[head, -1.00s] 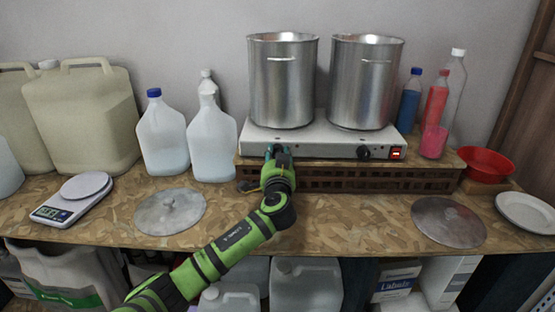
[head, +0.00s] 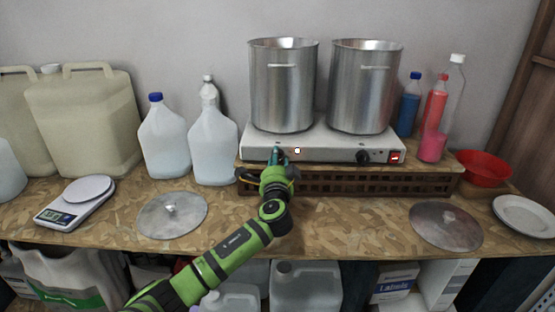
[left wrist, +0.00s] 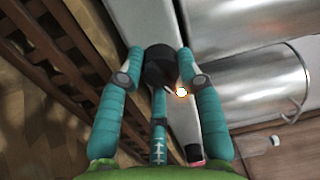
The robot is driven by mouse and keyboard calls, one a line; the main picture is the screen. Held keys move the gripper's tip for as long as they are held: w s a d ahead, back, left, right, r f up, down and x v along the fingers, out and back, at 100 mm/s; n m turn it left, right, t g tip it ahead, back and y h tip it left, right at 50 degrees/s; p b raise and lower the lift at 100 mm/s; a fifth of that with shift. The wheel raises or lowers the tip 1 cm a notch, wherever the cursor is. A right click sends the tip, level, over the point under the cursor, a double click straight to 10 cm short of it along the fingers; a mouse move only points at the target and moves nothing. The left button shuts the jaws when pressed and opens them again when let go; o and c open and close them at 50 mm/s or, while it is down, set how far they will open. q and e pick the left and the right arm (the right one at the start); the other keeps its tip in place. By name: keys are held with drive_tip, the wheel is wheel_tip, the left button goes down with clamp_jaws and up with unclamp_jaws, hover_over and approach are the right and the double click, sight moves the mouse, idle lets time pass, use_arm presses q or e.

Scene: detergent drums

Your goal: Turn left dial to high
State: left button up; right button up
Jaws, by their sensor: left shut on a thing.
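The white double hot plate (head: 325,147) stands on a brown slatted crate, with a steel pot on each side. My left gripper (head: 277,155) is at its front, below the left pot, and hides most of the left dial in the head view. In the left wrist view, the black left dial (left wrist: 160,66) sits between the teal fingers of my left gripper (left wrist: 161,82), which are shut on it. A small light (left wrist: 181,92) glows beside the dial, and it also shows in the head view (head: 297,151). The right dial (head: 362,157) is free. My right gripper is out of view.
Steel pots (head: 283,88) (head: 365,88) stand on the plate. The slatted crate (head: 350,182) is close below my left gripper. Metal lids (head: 172,214) (head: 445,226) lie on the bench either side. A red switch (head: 395,157) is at the plate's right end.

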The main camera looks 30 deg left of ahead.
use_arm(q)
drive_tip(key=shift+f, duration=0.1)
idle(0.3)
drive_tip(key=o, duration=0.9)
drive_tip(key=v, duration=1.2)
drive_tip(key=shift+s, duration=0.15)
